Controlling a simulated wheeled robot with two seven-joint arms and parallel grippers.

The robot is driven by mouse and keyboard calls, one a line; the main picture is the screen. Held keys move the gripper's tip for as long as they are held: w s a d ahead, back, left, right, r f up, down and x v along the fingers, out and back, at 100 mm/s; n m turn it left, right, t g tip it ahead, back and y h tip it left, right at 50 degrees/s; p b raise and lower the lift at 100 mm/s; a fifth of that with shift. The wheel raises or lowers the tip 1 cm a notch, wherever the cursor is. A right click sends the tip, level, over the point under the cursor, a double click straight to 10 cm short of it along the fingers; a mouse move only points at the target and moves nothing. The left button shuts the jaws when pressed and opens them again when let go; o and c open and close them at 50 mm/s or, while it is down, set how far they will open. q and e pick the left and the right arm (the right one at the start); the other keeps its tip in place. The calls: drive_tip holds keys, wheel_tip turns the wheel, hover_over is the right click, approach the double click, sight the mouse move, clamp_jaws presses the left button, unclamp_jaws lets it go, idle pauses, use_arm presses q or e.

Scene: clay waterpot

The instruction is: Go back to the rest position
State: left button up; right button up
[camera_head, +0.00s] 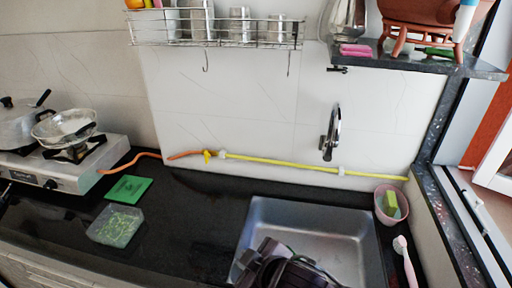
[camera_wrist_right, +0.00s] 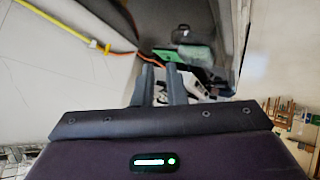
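The reddish-brown clay pot (camera_head: 430,12) is in the upper right of the head view. It sits on a legged stand on the dark wall shelf (camera_head: 475,67), and its top is cut off by the frame. In the right wrist view my right gripper (camera_wrist_right: 161,70) has its two fingers apart, with nothing seen held between them. A dark part of my arm shows low over the sink (camera_head: 345,242) in the head view, far below the pot. My left gripper is not in view.
A stove (camera_head: 75,165) with pans stands at the left. A green card (camera_head: 128,188) and a clear container (camera_head: 116,225) lie on the dark counter. A faucet (camera_head: 331,135) and a pink cup with a sponge (camera_head: 390,207) are near the sink. The middle counter is clear.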

drive_tip(key=s+d+f+m+g+h, duration=0.2)
drive_tip(key=s+d+f+m, duration=0.15)
drive_tip(key=d, duration=0.35)
drive_tip(key=s+d+f+m+g+h, duration=0.1)
drive_tip(key=s+d+f+m+h, duration=0.2)
drive_tip(key=d, duration=0.4)
drive_tip(key=s+d+f+m+g, duration=0.2)
drive_tip(key=s+d+m, duration=0.2)
drive_tip(key=d, duration=0.3)
wheel_tip(320, 180, down, 38)
drive_tip(key=s+g+b, duration=0.1)
drive_tip(key=s+b, duration=0.1)
drive_tip(key=b, duration=0.7)
drive_tip(key=s+d+f+b, duration=0.2)
drive_tip(key=s+f+b, duration=0.1)
drive_tip(key=s+f, duration=0.7)
drive_tip(key=s+d+f+g+b, duration=0.1)
drive_tip(key=s+f+b, duration=0.3)
drive_tip(key=s+f, duration=0.6)
wheel_tip(320, 180, down, 6)
drive_tip(key=shift+d+f+h, duration=0.1)
drive_tip(key=shift+d+h, duration=0.3)
drive_tip(key=shift+d, duration=0.1)
